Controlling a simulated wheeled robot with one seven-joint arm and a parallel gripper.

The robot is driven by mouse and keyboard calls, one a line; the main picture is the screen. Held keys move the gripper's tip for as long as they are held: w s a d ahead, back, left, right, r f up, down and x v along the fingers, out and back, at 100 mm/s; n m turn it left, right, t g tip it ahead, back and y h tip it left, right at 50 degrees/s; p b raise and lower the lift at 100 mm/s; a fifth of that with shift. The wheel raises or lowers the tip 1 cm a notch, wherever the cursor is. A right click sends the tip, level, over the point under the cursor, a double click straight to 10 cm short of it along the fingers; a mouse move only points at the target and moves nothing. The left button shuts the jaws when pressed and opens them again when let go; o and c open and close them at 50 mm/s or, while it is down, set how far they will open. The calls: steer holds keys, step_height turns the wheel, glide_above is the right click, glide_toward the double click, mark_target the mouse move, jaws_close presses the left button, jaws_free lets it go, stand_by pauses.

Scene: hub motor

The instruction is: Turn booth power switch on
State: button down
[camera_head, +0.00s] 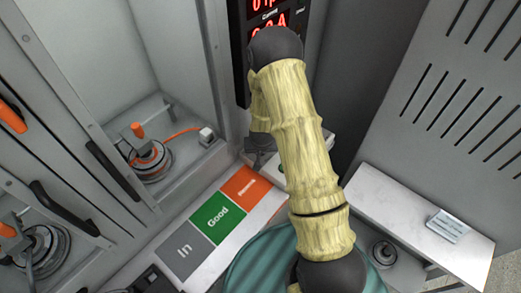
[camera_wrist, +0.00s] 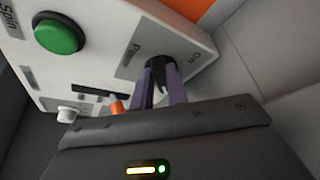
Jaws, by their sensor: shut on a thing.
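The booth power switch is a black knob (camera_wrist: 158,65) on a white control panel (camera_wrist: 110,65) in the wrist view, beside labels that seem to read Power and On. My gripper (camera_wrist: 161,88), with two purple fingers, is at the switch, one finger on each side, and is shut on it. The fingers hide part of the knob, so its exact setting is unclear. In the head view my arm covers most of the panel and the switch, and my gripper (camera_head: 261,143) shows only partly as a dark shape.
A green Spin button (camera_wrist: 58,34) sits on the same panel. In the head view, grey, green and orange marked areas (camera_head: 217,217) lie on the bench left of my arm. Booths with motor parts (camera_head: 147,155) stand at left. A white shelf (camera_head: 400,212) is at right.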

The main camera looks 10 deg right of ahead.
steer(key=c, duration=1.4)
jaws_free()
steer(key=shift+r, duration=0.1)
steer(key=v, duration=1.7)
steer(key=shift+r, duration=0.15)
steer(key=s+r, duration=0.2)
steer(key=s, duration=0.2)
steer(key=s+d+r+n+g, duration=0.1)
steer(key=s+r, duration=0.2)
steer(key=s, duration=0.1)
steer(key=s+r+n+g, duration=0.1)
steer(key=s+r, duration=0.2)
steer(key=s, duration=0.2)
steer(key=shift+s+d+y, duration=0.15)
steer(key=shift+d+y, duration=0.15)
steer(key=shift+y, duration=0.1)
